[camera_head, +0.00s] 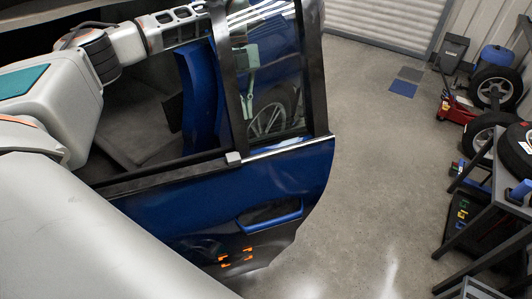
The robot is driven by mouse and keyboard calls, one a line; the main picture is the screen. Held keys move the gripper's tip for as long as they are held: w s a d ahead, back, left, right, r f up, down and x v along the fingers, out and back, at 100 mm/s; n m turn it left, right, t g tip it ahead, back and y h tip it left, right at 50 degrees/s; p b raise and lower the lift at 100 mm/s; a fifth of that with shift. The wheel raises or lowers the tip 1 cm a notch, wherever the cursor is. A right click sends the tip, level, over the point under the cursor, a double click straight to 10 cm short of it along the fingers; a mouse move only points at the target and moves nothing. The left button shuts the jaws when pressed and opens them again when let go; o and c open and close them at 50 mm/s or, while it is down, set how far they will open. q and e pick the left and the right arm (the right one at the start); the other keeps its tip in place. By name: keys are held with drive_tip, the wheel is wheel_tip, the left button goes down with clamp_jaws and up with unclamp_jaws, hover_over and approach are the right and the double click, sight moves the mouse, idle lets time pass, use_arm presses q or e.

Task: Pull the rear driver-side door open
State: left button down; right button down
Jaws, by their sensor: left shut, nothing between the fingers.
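The blue rear door (190,208) fills the middle of the head view and stands swung open. Its free edge is at the right, over bare floor. The car's rear wheel (268,118) and a blue body pillar (201,95) show beyond its window frame. The door handle (272,217) is blue, near the free edge, with nothing on it. My left arm comes in from the upper left. My left gripper (200,24) is shut and empty at the upper part of the door's window frame. Its fingertips are partly hidden, and I cannot tell whether they touch the frame. My right gripper is out of view.
Orange marks (236,257) show low on the door. Bare concrete floor (370,170) is free to the right. A dark workbench (500,200), loose tyres (493,88) and a red floor jack (455,108) stand along the right edge. A ribbed light shutter (385,18) is at the back.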

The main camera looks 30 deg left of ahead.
sight(256, 151)
use_arm(q)
drive_tip(key=shift+s+d+f+p, duration=0.2)
drive_tip(key=shift+s+d+f, duration=0.7)
drive_tip(key=shift+f, duration=0.65)
drive_tip(key=shift+s+d+f+p, duration=0.15)
drive_tip(key=shift+s+d+f, duration=0.5)
drive_tip(key=shift+d+f, duration=0.65)
drive_tip(key=shift+s+d+f+p, duration=0.2)
drive_tip(key=shift+s+d+f, duration=0.6)
drive_tip(key=shift+f, duration=1)
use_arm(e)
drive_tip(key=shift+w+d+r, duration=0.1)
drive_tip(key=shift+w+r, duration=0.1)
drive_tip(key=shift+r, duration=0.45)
